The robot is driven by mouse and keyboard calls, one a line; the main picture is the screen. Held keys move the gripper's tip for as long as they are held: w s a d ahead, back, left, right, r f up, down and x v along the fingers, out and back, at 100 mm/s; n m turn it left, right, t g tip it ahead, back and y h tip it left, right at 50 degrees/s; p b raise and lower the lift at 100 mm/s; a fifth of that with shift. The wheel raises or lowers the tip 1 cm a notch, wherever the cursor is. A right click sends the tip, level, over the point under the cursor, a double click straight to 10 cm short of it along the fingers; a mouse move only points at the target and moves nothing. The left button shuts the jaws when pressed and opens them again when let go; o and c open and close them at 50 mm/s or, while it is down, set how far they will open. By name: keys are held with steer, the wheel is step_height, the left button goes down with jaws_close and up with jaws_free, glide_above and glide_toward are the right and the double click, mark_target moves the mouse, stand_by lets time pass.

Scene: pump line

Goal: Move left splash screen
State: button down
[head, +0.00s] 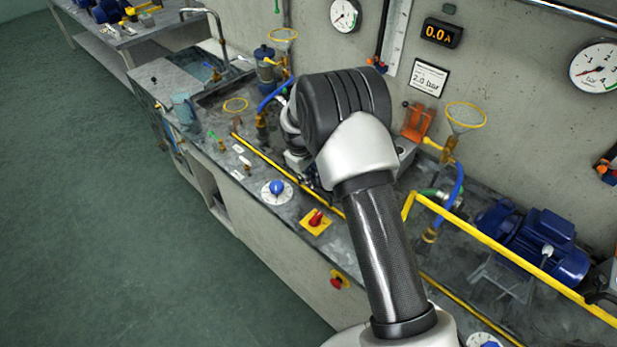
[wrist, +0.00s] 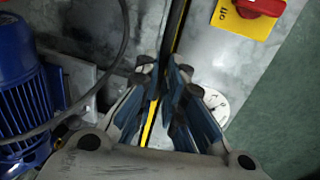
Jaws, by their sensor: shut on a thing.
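In the wrist view my gripper (wrist: 165,78) is shut on a thin upright edge, dark with a yellow line, which I take to be the left splash screen (wrist: 174,35). The edge runs from the top of the picture down between the fingers. In the head view my wrist hides the fingers and the grip. There a thin yellow strip (head: 288,174) runs along the front of the bench and goes behind my arm; I cannot tell if it is the screen's edge or a bench rail.
A yellow-edged clear screen (head: 510,255) stands right of my arm, before a blue motor (head: 540,245). A red switch on a yellow plate (head: 316,220) and a blue knob (head: 277,187) sit at the bench's front edge. The floor (head: 110,240) at left is clear.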

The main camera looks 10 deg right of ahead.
stand_by(0.5)
step_height(320, 180, up, 17)
steer(key=p, duration=1)
steer(key=c, duration=2.3)
jaws_free()
steer(key=shift+s+f, duration=0.1)
steer(key=shift+f, duration=0.2)
steer(key=shift+o, duration=1.4)
steer(key=shift+f, duration=0.15)
steer(key=o, duration=0.3)
steer(key=shift+o, duration=0.2)
step_height(320, 180, up, 12)
steer(key=s+a, duration=0.1)
steer(key=a, duration=0.1)
steer(key=shift+s, duration=0.1)
